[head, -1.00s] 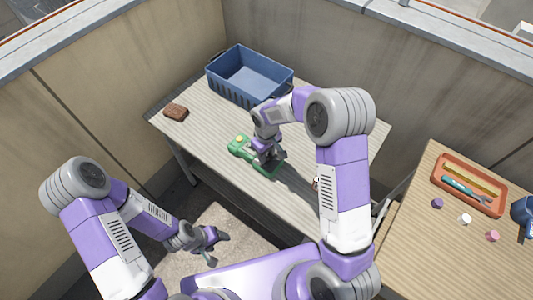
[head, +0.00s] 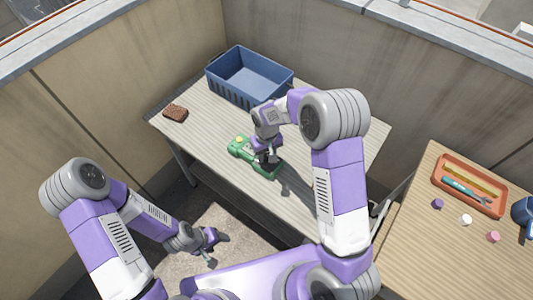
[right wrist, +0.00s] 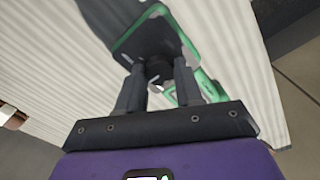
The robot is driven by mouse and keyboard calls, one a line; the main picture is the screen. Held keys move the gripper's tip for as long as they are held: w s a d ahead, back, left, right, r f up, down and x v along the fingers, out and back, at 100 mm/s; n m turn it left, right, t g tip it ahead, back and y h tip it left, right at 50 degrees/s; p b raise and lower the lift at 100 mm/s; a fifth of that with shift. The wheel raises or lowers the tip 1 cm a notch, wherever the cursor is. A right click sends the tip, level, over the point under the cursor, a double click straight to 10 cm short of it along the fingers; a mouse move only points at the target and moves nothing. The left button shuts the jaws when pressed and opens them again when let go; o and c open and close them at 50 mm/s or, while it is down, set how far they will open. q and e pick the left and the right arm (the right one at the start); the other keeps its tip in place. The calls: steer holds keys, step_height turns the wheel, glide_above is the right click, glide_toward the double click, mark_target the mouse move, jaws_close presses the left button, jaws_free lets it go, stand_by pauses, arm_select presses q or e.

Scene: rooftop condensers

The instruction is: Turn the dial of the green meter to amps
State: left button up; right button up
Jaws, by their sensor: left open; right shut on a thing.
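The green meter (head: 240,151) lies on the slatted table below the blue crate. It also shows in the right wrist view (right wrist: 196,48), partly hidden behind my fingers. My right gripper (head: 266,160) is over the lower right part of the meter, fingers pointing down. In the right wrist view, my right gripper (right wrist: 159,85) is shut on a dark round dial (right wrist: 158,68) on the meter's face. The dial's pointer and markings cannot be read. My left gripper (head: 217,243) is open and empty, low at the left, in front of the table and away from the meter.
A blue crate (head: 229,88) stands at the table's back. A brown block (head: 175,113) lies at the table's left. Walls enclose the back and left.

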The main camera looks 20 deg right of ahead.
mark_target(266, 156)
steer(key=o, duration=1)
steer(key=shift+o, duration=0.2)
step_height(266, 156, up, 8)
steer(key=shift+f+p, duration=0.2)
steer(key=shift+p, duration=0.7)
